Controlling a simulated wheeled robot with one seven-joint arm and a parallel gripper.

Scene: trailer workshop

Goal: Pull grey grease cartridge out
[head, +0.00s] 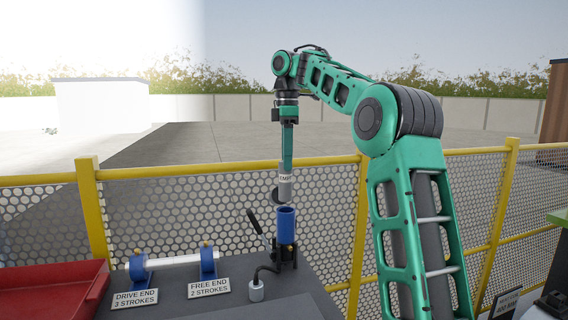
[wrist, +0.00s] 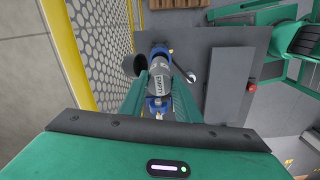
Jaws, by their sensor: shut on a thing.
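The grey grease cartridge (head: 285,190) carries a white label reading EMPTY and is upright. My gripper (head: 287,173) is shut on its upper part from above. The blue grease gun barrel (head: 287,226) stands upright directly below the cartridge, on the bench. The cartridge's lower end is close to the barrel's open top; I cannot tell whether a little of it is still inside. In the wrist view the labelled cartridge (wrist: 160,72) lies between the green fingers of my gripper (wrist: 161,88).
A dark lever (head: 257,222) and a hose with a grey end piece (head: 256,291) are beside the barrel. A white roller in blue bearing blocks (head: 208,263) and a red tray (head: 50,291) are to the left. A yellow-framed mesh fence (head: 222,184) runs behind.

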